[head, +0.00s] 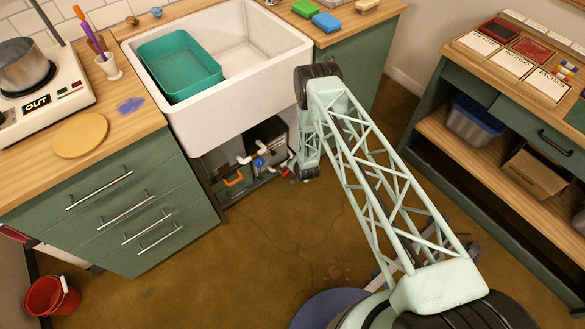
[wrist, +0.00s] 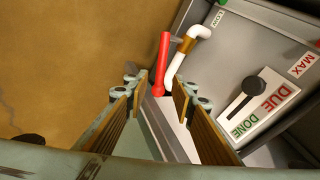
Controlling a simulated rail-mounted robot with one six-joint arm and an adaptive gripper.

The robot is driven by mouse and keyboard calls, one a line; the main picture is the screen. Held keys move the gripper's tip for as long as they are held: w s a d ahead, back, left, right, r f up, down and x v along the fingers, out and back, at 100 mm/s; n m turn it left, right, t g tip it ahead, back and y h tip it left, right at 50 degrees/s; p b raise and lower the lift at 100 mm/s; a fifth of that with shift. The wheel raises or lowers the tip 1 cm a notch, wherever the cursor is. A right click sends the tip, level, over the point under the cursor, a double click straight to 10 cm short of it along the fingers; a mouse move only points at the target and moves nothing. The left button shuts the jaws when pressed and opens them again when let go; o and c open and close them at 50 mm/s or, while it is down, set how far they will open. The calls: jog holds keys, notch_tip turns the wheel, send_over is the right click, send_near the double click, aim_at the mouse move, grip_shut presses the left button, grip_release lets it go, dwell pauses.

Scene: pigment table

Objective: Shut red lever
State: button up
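The red lever (wrist: 163,62) is in the wrist view, a long red bar just beyond my fingertips. It runs up the picture beside a bent white pipe (wrist: 177,66) with a brass-coloured collar. My gripper (wrist: 155,92) is open, its two fingers apart, and the lower end of the lever shows in line with the gap between them. I cannot tell whether the fingers touch it. In the head view, a small red part (head: 284,170) shows under the sink beside white piping, and my arm partly covers that area.
In the wrist view, a grey box (wrist: 245,50) with a black dial lever (wrist: 246,94) and labels reading DUE, DONE, MAX and LOW stands to the right. In the head view, the sink (head: 270,55) is above the piping, and drawers (head: 130,215) flank it.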

jog(key=shift+b+x, duration=0.95)
jog(key=shift+x, duration=2.4)
grip_shut()
